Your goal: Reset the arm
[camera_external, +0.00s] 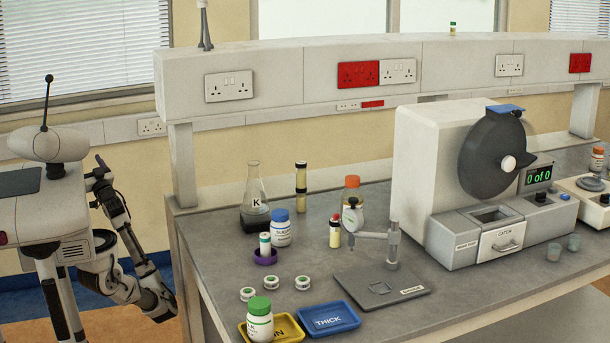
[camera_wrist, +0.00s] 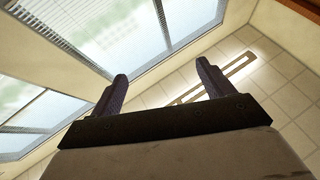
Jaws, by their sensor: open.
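My arm stands at the far left of the external view, beside the left end of the bench. It is folded, with the elbow low and the forearm rising. My gripper (camera_external: 100,166) is at the top of the forearm, pointing up and clear of the bench. In the wrist view my gripper (camera_wrist: 162,74) is open, its two dark fingers wide apart with nothing between them. Behind them are the ceiling tiles (camera_wrist: 292,98), a ceiling light (camera_wrist: 240,66) and windows (camera_wrist: 110,28).
The grey bench (camera_external: 210,222) starts just right of my arm. Near its left side stand a flask (camera_external: 254,200), a white bottle with a blue cap (camera_external: 281,232) and a purple ring holder (camera_external: 265,257). A yellow tray (camera_external: 290,328) and a blue tray (camera_external: 329,318) lie at the front.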

